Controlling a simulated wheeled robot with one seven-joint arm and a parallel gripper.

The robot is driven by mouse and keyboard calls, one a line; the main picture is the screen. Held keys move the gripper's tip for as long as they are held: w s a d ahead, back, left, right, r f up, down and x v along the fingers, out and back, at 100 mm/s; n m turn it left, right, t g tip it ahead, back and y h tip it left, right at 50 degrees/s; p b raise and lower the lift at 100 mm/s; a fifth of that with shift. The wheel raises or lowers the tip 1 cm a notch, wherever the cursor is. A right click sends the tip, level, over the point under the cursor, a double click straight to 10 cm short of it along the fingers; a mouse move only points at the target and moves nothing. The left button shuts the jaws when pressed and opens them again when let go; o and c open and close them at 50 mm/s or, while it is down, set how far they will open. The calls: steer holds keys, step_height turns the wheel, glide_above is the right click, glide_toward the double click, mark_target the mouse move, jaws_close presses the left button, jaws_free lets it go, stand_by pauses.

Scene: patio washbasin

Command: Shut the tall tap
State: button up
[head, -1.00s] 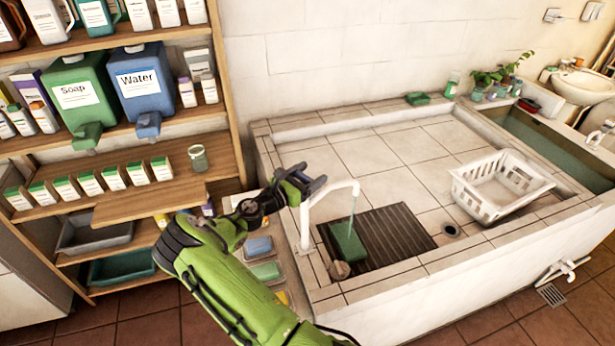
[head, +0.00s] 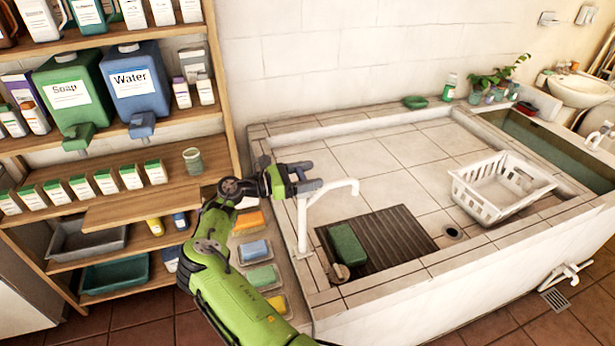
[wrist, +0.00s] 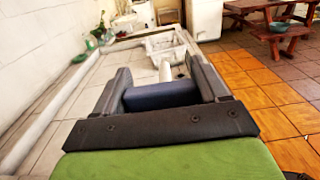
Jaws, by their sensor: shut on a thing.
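The tall white tap (head: 338,187) stands at the left edge of the tiled basin, its spout reaching right over a dark ribbed mat. No water stream shows under the spout. My gripper (head: 308,180) is at the top of the tap's upright. In the wrist view its two dark fingers (wrist: 164,88) are closed around a dark blue-grey block (wrist: 162,97), which appears to be the tap's handle. The white spout (wrist: 165,70) shows just beyond it. The fingers partly hide the handle in the head view.
A green block (head: 347,246) lies on the ribbed mat (head: 392,240) below the spout. A white basket (head: 500,186) stands in the basin at right. Soap dishes line the ledge left of the basin. A wooden shelf (head: 130,212) with bottles stands at left.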

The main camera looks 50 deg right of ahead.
steer(key=shift+r, duration=0.15)
steer(key=o, duration=1)
steer(key=b+v, duration=0.2)
steer(key=v, duration=1.3)
steer(key=shift+w+a, duration=0.15)
steer(key=shift+a, duration=0.2)
